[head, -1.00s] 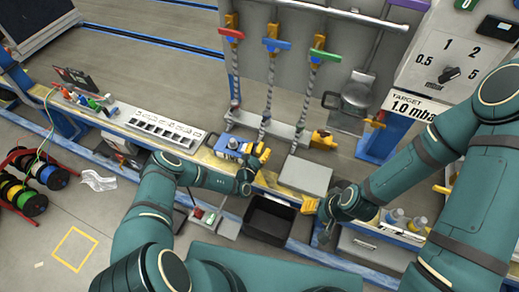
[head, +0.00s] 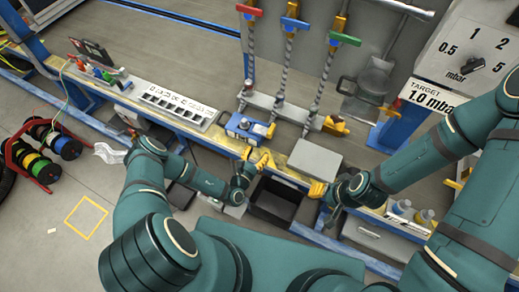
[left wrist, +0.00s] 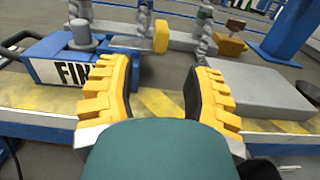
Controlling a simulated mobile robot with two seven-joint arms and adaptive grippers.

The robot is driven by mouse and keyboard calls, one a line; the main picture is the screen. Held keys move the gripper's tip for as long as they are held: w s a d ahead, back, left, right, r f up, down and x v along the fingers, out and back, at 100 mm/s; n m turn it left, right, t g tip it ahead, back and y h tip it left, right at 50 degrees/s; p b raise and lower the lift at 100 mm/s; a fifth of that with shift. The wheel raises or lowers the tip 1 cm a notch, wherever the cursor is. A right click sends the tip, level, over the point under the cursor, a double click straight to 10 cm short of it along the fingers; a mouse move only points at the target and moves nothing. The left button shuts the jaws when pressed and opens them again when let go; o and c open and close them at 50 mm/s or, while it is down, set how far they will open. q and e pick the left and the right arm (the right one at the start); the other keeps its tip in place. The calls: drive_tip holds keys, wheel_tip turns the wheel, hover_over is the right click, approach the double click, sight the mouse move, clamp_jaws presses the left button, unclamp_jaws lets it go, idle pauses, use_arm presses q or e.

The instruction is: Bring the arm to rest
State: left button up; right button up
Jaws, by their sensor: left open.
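My left arm (head: 150,190) comes in from the left, bent at the elbow. My left gripper (head: 258,160) has yellow padded fingers and hovers at the bench's front edge, just nearer me than the blue device (head: 247,128). In the left wrist view its fingers (left wrist: 162,92) stand apart with nothing between them. The blue device (left wrist: 50,62), with a white label and grey knob, is beyond the left finger, apart from it. My right gripper (head: 318,189) is by the bench's front edge below the grey box; its jaw opening is too small to judge.
A black bin (head: 273,205) is below and close to my left gripper. A grey box (head: 315,158) lies on the bench to the right. Hoses with red, blue and green handles (head: 344,39) stand behind. Cable reels (head: 45,150) are on the floor at left, where floor is open.

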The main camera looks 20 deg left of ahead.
idle(0.4)
use_arm(q)
drive_tip(key=s+d+r+m+g+h, duration=0.4)
drive_tip(key=s+d+m+g+h, duration=0.1)
drive_tip(key=d+m+g+h, duration=0.15)
drive_tip(key=s+d+r+m+g+h, duration=0.4)
drive_tip(key=s+d+m+g+h, duration=0.15)
drive_tip(key=d+m, duration=0.2)
drive_tip(key=s+a+r+m+g+y, duration=0.1)
drive_tip(key=s+a+m+g+y, duration=0.5)
drive_tip(key=s+m+g+y, duration=0.4)
drive_tip(key=w+a+r+m+t+y, duration=0.1)
drive_tip(key=w+a+r+m+t, duration=0.1)
drive_tip(key=r+m+t, duration=0.4)
drive_tip(key=shift+w+a+r+m+y, duration=0.2)
drive_tip(key=shift+w+a+m+y, duration=0.15)
drive_tip(key=shift+w+m, duration=0.6)
